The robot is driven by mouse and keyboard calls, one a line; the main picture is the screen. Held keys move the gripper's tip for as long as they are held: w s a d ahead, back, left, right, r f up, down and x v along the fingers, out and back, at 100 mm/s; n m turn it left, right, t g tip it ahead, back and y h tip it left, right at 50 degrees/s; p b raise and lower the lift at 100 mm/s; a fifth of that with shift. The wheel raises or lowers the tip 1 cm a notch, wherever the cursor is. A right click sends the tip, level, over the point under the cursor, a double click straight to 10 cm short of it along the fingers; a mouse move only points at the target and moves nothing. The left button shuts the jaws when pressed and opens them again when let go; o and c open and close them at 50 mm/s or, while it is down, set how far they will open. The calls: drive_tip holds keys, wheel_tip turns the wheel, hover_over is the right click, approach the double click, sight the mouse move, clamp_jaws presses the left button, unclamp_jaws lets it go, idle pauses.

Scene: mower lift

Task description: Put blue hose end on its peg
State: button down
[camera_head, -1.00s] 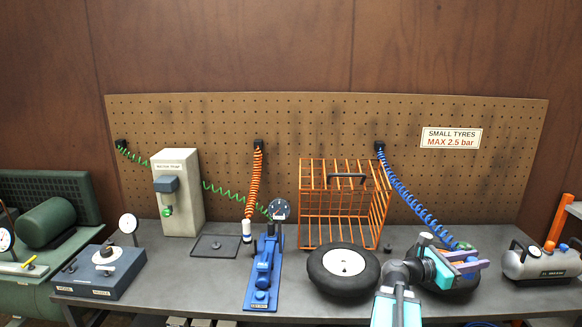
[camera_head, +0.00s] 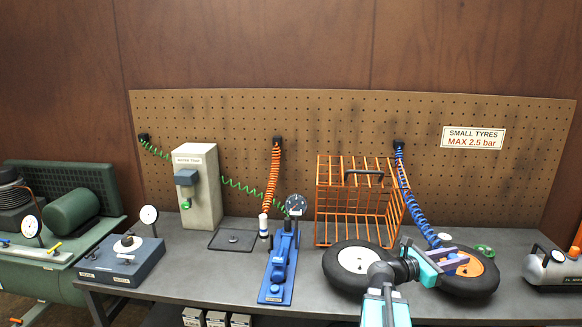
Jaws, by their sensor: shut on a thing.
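The blue coiled hose (camera_head: 415,205) hangs from a black mount (camera_head: 398,143) on the pegboard (camera_head: 230,120). It runs down to my gripper (camera_head: 448,262), at the right of the bench over the orange-hubbed tyre. My gripper is shut on the blue hose end, which the jaws mostly hide. A white round cap (camera_head: 445,237) shows just behind the jaws, and a green piece (camera_head: 485,249) shows at the tyre's far edge. I cannot tell which thing is the peg for the blue hose end.
A black tyre with a white hub (camera_head: 355,259) lies left of my gripper, touching or close to the orange-hubbed tyre (camera_head: 490,278). An orange wire cage (camera_head: 345,205) stands behind. A blue pump (camera_head: 280,265) is further left. A grey compressor (camera_head: 553,270) is at the right.

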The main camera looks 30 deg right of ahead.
drive_tip(key=w+a+f+n+t+b, duration=0.2)
drive_tip(key=w+a+f+t, duration=0.1)
drive_tip(key=w+a, duration=0.55)
drive_tip(key=w+a+f+n+t+b, duration=0.1)
drive_tip(key=w+a+f+n+t, duration=0.2)
drive_tip(key=w+a, duration=0.6)
drive_tip(key=w+a+f+n+t+b, duration=0.15)
drive_tip(key=w+a+f+t, duration=0.25)
drive_tip(key=w+a, duration=0.5)
drive_tip(key=a+f+n+t+y+b, duration=0.1)
drive_tip(key=a+f, duration=0.3)
drive_tip(key=a, duration=1.2)
drive_tip(key=a+f+n+t+y+b, duration=0.2)
drive_tip(key=a+f+t+b, duration=0.1)
drive_tip(key=a, duration=1.3)
drive_tip(key=shift+w+f+t, duration=0.25)
drive_tip(key=shift+f+t, duration=0.15)
drive_tip(key=shift+f, duration=0.3)
drive_tip(key=shift+d+n, duration=0.1)
drive_tip(key=shift+n, duration=0.15)
drive_tip(key=shift+y, duration=0.3)
